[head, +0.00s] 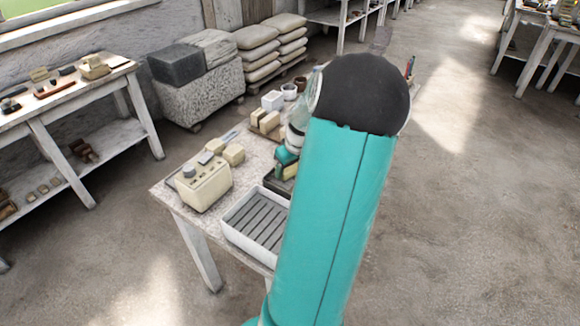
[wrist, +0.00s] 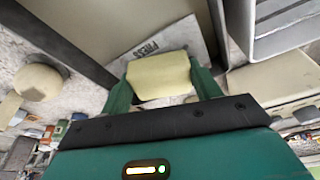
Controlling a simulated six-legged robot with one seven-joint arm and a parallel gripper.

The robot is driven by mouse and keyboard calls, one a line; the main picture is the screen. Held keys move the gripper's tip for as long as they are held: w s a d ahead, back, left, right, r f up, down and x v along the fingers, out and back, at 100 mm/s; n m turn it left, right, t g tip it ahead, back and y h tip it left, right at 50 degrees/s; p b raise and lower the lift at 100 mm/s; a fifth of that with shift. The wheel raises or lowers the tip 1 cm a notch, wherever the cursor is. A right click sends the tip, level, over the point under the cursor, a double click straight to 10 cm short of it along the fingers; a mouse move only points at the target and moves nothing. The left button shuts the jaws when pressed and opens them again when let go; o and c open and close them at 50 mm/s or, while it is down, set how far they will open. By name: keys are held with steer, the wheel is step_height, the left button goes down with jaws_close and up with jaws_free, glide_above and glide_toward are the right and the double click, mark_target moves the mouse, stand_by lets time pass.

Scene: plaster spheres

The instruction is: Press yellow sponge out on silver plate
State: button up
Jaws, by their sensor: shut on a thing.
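My gripper (wrist: 160,82) is shut on the yellow sponge (wrist: 160,74), a pale yellow block held between its two green fingers in the wrist view. Behind the sponge lies a light grey plate (wrist: 196,38) lettered PRESS, partly covered by the sponge. I cannot tell whether the sponge touches the plate or hangs above it.
A white tray with dark slats (head: 230,222) stands at the worktable's front edge, beside a cream box with knobs (head: 204,184). Blocks and small pots (head: 289,91) stand further back. A side bench (head: 70,92) is at the left. Open floor (head: 470,220) lies right.

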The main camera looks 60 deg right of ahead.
stand_by(0.6)
steer(key=shift+r, duration=3.45)
